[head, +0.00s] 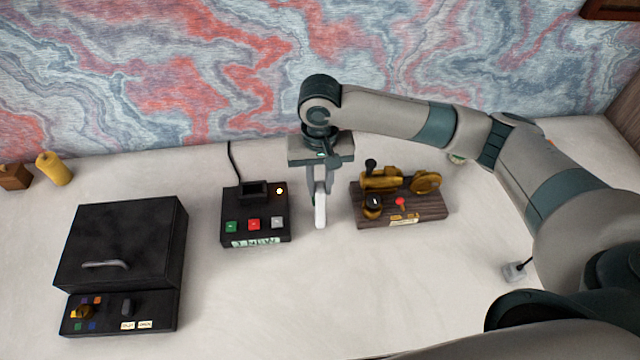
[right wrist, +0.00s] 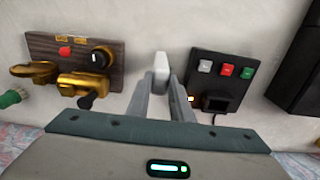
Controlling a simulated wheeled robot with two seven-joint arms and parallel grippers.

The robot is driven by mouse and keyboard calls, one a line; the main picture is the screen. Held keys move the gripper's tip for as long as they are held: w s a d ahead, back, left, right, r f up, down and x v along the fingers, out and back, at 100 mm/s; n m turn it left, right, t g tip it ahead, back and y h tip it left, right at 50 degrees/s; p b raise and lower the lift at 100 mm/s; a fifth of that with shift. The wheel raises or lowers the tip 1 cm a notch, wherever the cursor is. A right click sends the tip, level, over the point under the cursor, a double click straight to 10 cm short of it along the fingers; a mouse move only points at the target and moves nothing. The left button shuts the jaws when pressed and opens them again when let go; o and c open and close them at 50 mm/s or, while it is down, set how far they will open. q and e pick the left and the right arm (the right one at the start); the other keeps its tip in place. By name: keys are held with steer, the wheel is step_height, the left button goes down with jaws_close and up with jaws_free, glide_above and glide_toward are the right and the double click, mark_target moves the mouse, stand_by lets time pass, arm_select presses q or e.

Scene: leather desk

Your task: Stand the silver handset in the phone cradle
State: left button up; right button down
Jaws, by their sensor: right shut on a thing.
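The silver handset (head: 320,211) is a pale, slim bar hanging upright from my right gripper (head: 319,186), which is shut on it. In the right wrist view the handset (right wrist: 160,65) shows as a pale block between the fingertips (right wrist: 161,84). The phone cradle (head: 227,210) is a black box with green, red and white buttons, a lit yellow lamp and a dark raised socket at the back. The cradle also shows in the right wrist view (right wrist: 228,57). The handset is apart from it, just to its right in the head view. My left gripper is out of view.
A wooden board with brass fittings (head: 432,212) stands close to the right of the handset. A black box with a handle and knobs (head: 125,240) stands left of the cradle. A yellow cylinder (head: 54,168) is at far left. The desk front is clear.

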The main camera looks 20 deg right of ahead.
steer(key=shift+f, duration=0.65)
steer(key=c, duration=1.6)
jaws_free()
steer(key=shift+f, duration=0.1)
steer(key=shift+o, duration=0.2)
steer(key=shift+r, duration=0.55)
step_height(320, 180, up, 11)
steer(key=b, duration=0.2)
steer(key=shift+b, duration=0.35)
steer(key=shift+r, duration=0.1)
